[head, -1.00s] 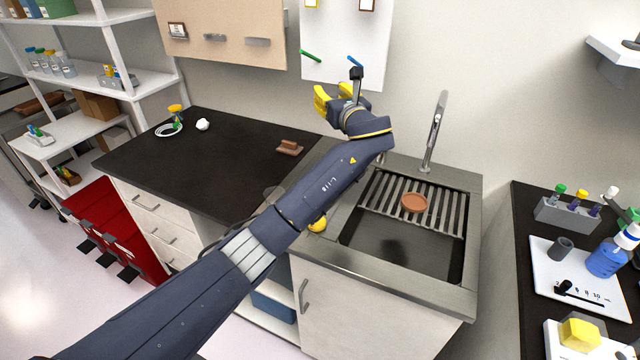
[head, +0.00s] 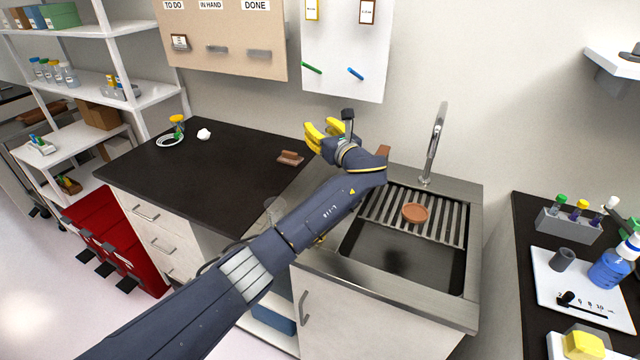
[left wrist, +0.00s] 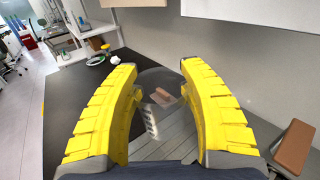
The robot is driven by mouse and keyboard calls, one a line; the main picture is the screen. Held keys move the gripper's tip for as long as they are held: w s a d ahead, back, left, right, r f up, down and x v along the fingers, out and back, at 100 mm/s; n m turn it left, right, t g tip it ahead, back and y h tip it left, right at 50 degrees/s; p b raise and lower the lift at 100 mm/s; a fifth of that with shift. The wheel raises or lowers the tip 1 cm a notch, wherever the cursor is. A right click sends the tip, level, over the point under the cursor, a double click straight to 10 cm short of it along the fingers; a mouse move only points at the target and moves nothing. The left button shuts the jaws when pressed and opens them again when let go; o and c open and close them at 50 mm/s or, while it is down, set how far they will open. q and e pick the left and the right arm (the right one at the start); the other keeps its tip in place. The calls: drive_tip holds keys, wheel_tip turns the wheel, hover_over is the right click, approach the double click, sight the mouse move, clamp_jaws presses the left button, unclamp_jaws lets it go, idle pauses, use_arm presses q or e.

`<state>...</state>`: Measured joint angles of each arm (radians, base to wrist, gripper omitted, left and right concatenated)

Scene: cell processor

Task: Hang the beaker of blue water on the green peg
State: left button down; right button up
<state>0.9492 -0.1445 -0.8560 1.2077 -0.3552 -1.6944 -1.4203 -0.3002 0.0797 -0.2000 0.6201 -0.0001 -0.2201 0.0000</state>
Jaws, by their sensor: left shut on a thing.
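The green peg (head: 312,68) sticks out of the white board, to the left of a blue peg (head: 356,74). Both pegs are bare. My left gripper (head: 322,132) has yellow fingers and is below the pegs, in front of the wall. In the left wrist view its fingers (left wrist: 160,95) are shut on a clear, round glass vessel (left wrist: 158,84), which looks like the beaker. No blue water shows in it, and the head view does not show it clearly. My right gripper is not in view.
The sink (head: 400,262) with its rack and faucet (head: 434,145) lies to the right of my left gripper. A brown block (head: 290,158) is on the dark counter (head: 225,165). A bottle of blue liquid (head: 608,270) stands on the right-hand bench. The wall below the pegs is clear.

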use_arm(q)
wheel_tip(320, 180, down, 17)
drive_tip(key=shift+r, duration=0.1)
idle(0.6)
drive_tip(key=c, duration=0.7)
unclamp_jaws()
drive_tip(key=shift+f, duration=0.2)
drive_tip(key=v, duration=1.2)
drive_tip(key=shift+a, duration=0.15)
